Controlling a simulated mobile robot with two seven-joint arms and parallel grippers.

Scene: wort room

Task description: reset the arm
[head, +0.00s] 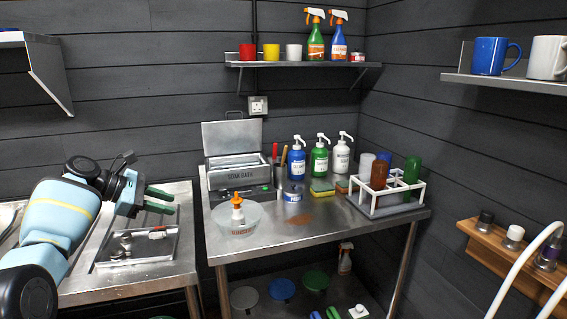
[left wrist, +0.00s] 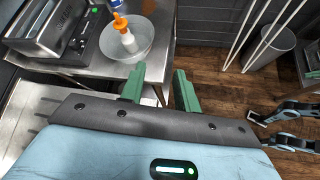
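My left arm, light blue with a yellow stripe, comes in from the left in the head view. Its left gripper (head: 160,200) has green fingers and hangs above the metal tray on the left counter. In the left wrist view the two green fingers of the left gripper (left wrist: 160,88) stand apart with nothing between them, so it is open and empty.
The tray (head: 105,262) holds small metal items on the left counter. The middle table carries a soak bath (head: 238,172), the clear bowl (head: 236,222), pump bottles (head: 320,158) and a white rack (head: 385,205). Shelves with mugs and spray bottles hang above. A bin (left wrist: 271,47) stands on the wood floor.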

